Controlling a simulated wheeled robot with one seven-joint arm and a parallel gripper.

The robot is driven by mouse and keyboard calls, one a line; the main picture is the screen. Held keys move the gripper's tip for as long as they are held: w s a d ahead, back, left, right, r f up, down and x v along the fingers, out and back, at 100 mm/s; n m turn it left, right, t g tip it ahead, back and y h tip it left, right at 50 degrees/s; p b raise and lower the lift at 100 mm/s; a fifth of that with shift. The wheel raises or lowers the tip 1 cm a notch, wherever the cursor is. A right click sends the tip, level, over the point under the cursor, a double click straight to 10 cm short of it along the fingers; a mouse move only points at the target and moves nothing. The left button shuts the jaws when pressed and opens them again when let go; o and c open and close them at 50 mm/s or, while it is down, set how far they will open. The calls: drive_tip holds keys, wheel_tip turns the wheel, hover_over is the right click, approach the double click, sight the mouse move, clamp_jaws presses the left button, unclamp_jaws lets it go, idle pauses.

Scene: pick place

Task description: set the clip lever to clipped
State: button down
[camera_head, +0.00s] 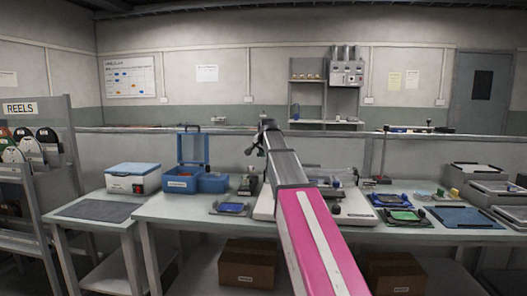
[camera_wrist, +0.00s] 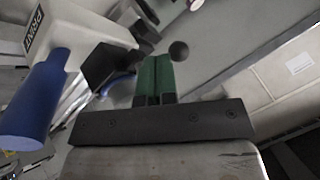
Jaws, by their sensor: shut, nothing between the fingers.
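In the wrist view my gripper (camera_wrist: 156,80) shows as two dark green fingers, shut together and empty. A round black knob (camera_wrist: 179,50) sits just past the fingertips, slightly right; I cannot tell whether they touch. A dark jointed piece (camera_wrist: 140,45) lies at the upper left of the fingers. A white body marked PRINT (camera_wrist: 65,38) with a thick blue handle (camera_wrist: 36,100) is at the left. I cannot tell which of these is the clip lever or how it is set. In the head view my arm reaches over the bench and hides what is behind it.
A reel rack (camera_head: 50,170) stands at the left. Cardboard boxes (camera_head: 247,265) are under the bench.

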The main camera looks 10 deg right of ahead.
drive_tip(key=shift+w+a+m+h, duration=0.15)
drive_tip(key=shift+w+m+h, duration=0.15)
drive_tip(key=shift+m+h, duration=0.6)
idle(0.4)
drive_tip(key=m+g+h, duration=0.1)
drive_tip(key=m, duration=0.1)
drive_tip(key=w+m+h, duration=0.1)
drive_tip(key=m, duration=0.2)
drive_tip(key=w+m+g+h, duration=0.1)
drive_tip(key=m, duration=0.1)
drive_tip(key=shift+w+a+g+h, duration=0.1)
drive_tip(key=shift+w+g+h, duration=0.1)
drive_tip(key=shift+g+h, duration=0.15)
drive_tip(key=m+g, duration=0.1)
drive_tip(key=w+d+m+h, duration=0.1)
drive_tip(key=m, duration=0.1)
drive_tip(key=shift+m+g+h, duration=0.25)
drive_tip(key=shift+m+g, duration=0.05)
drive_tip(key=shift+g, duration=0.05)
drive_tip(key=shift+w+d, duration=0.2)
drive_tip(key=shift+w, duration=0.1)
drive_tip(key=shift+s, duration=0.1)
drive_tip(key=shift+s+d, duration=0.45)
drive_tip(key=shift+s, duration=0.15)
